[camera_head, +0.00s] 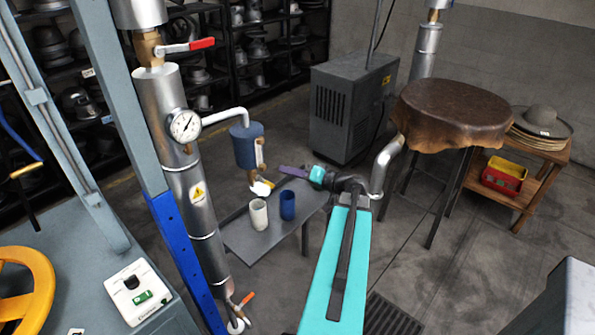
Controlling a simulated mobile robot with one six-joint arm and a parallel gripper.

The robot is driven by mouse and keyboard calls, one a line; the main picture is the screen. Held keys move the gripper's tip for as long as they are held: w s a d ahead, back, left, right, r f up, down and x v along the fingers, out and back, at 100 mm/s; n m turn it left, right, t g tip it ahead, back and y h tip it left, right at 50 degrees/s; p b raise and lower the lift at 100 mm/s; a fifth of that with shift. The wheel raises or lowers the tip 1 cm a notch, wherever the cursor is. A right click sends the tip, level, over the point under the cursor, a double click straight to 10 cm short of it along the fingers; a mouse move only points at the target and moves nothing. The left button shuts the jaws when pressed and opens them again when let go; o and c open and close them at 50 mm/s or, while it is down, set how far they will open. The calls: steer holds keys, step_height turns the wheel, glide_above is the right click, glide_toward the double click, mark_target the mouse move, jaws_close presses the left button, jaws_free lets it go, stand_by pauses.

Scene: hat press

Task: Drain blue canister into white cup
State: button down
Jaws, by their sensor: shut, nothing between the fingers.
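The blue canister (248,147) hangs on a pipe beside a pressure gauge. Under it are a brass valve with a yellow lever (261,178) and a white spout (261,189). The white cup (258,216) stands upright on a small grey metal table (262,244), roughly below the spout. I cannot tell whether anything is in it. My gripper (282,169) is shut and empty. Its purple fingers point left toward the valve, just right of the lever and above the table. I cannot tell whether they touch the lever.
A blue cup (287,204) stands right of the white cup. A silver pipe (188,190) with a gauge (185,126) rises at the left. A grey cabinet (350,105) stands behind my gripper. A leather-covered round table (452,105) is at the right.

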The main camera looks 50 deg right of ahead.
mark_target(267, 183)
steer(key=shift+w+a+f+p, duration=0.35)
steer(key=shift+a+f+p, duration=0.1)
steer(key=shift+a+f, duration=0.3)
steer(key=shift+w+a+f+p, duration=0.4)
steer(key=shift+a+f, duration=0.25)
steer(key=shift+a, duration=0.2)
steer(key=shift+s+d+f, duration=0.1)
steer(key=shift+s+d, duration=0.05)
steer(key=shift+s, duration=0.1)
steer(key=shift+b, duration=0.4)
